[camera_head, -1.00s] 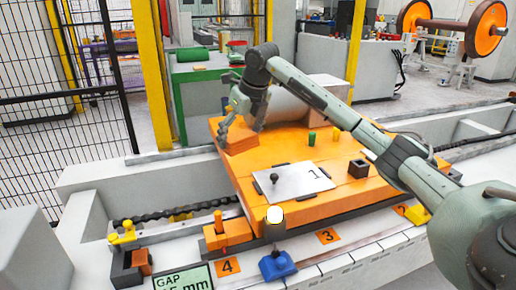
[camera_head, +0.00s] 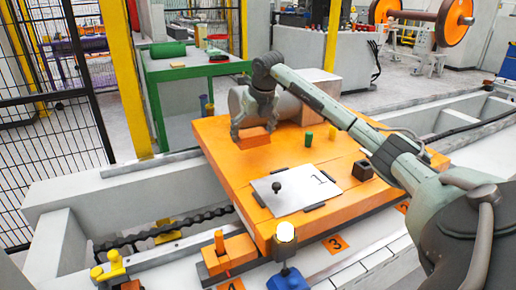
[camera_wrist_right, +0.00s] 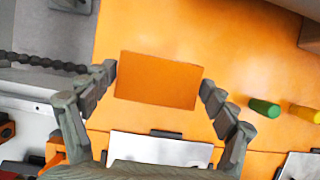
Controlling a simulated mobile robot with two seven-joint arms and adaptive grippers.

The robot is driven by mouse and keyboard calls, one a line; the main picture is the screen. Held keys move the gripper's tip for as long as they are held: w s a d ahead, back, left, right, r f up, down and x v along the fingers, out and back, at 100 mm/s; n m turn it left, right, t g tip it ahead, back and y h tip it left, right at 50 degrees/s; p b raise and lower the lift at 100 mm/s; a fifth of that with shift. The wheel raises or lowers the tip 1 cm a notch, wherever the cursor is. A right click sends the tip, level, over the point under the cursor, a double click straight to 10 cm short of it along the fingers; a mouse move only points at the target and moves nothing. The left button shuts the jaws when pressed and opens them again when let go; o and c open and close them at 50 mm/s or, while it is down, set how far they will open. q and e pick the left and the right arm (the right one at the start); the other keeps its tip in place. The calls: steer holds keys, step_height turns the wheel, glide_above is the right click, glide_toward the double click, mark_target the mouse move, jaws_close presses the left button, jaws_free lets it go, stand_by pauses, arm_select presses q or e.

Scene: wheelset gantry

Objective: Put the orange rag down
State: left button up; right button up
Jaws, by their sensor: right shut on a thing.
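The orange rag (camera_head: 252,137) looks like a flat rectangular block. My right gripper (camera_head: 253,128) is shut on it, with a finger at each end. In the right wrist view the rag (camera_wrist_right: 157,81) sits between the fingertips, over the orange platform (camera_wrist_right: 235,50). In the head view the rag is at the far left part of the orange platform (camera_head: 225,160). I cannot tell whether its underside touches the platform. My left gripper is not in view.
A white plate (camera_head: 290,188) with a black knob lies in front of the rag. A green peg (camera_head: 309,139), a yellow peg (camera_head: 332,132) and a black block (camera_head: 362,170) stand to the right. A grey cylinder (camera_head: 285,106) is behind. Bare platform surrounds the rag.

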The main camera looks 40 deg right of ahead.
mark_target(258, 157)
steer(key=shift+s+d+f, duration=0.25)
steer(key=shift+d+f, duration=0.3)
steer(key=shift+d, duration=0.35)
steer(key=shift+f, duration=0.2)
step_height(258, 157, down, 3)
steer(key=shift+f, duration=0.2)
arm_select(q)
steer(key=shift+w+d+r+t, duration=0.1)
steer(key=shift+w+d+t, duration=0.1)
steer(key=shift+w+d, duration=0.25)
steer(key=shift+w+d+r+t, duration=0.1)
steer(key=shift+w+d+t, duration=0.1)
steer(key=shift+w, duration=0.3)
arm_select(e)
steer(key=shift+f, duration=0.1)
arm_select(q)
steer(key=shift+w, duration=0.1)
arm_select(e)
steer(key=shift+f, duration=0.1)
steer(key=o, duration=0.9)
